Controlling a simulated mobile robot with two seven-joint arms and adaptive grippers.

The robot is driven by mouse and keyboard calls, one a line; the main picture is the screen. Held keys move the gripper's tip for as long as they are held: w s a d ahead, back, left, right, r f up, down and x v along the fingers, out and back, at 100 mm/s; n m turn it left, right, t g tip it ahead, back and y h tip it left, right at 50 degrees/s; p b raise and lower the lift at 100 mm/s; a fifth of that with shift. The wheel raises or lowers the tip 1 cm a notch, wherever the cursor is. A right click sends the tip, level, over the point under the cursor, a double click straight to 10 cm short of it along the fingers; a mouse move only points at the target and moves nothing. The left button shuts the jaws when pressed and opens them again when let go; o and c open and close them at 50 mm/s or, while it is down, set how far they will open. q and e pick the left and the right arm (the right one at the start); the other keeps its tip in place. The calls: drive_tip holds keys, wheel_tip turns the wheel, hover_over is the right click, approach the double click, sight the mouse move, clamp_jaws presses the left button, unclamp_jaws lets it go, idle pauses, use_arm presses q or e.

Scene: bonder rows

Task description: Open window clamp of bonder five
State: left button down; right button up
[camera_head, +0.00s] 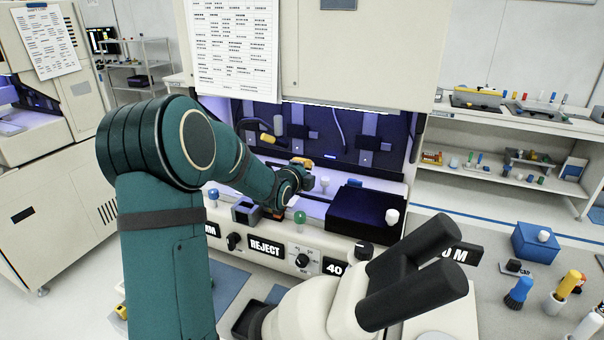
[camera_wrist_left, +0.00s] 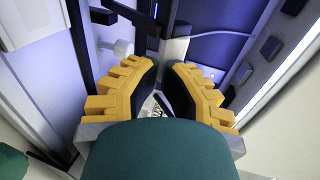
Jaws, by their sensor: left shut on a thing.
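The bonder in front of me has a cream housing (camera_head: 345,50) and a dark, purple-lit work bay (camera_head: 335,135). My left arm reaches into the bay from the left, and my left gripper (camera_head: 302,172) is at its front. In the left wrist view my yellow-fingered gripper (camera_wrist_left: 164,80) is nearly closed around part of the window clamp. A pale grey bar (camera_wrist_left: 176,48) of the clamp shows just beyond the fingertips; the gripped part is mostly hidden between the black pads. The clamp's position is unclear. My right gripper is not in view.
A green knob (camera_head: 300,217), a white knob (camera_head: 392,216) and a black box (camera_head: 358,210) stand close to the gripper. The microscope's black eyepieces (camera_head: 415,270) rise in front of the bonder. Shelves (camera_head: 510,130) stand at right.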

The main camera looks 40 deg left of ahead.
use_arm(q)
drive_tip(key=shift+w+a+r+g+h+p, duration=0.15)
drive_tip(key=shift+w+r+g+p, duration=0.25)
drive_tip(key=shift+w+g+p, duration=0.1)
drive_tip(key=shift+w+a+r+g+h+p, duration=0.1)
drive_tip(key=shift+w+r+g+h+p, duration=0.05)
drive_tip(key=shift+w+r+g+p, duration=0.3)
drive_tip(key=shift+w+a+f, duration=0.1)
drive_tip(key=shift+w+f, duration=0.05)
drive_tip(key=shift+w+a+r+b, duration=0.15)
drive_tip(key=shift+w+b, duration=0.15)
drive_tip(key=shift+w, duration=0.15)
drive_tip(key=shift+w+a+r+b, duration=0.15)
drive_tip(key=shift+w+b, duration=0.1)
drive_tip(key=shift+w, duration=0.2)
drive_tip(key=shift+r, duration=0.1)
drive_tip(key=shift+r+p, duration=0.3)
drive_tip(key=shift+r, duration=0.45)
drive_tip(key=shift+r, duration=0.1)
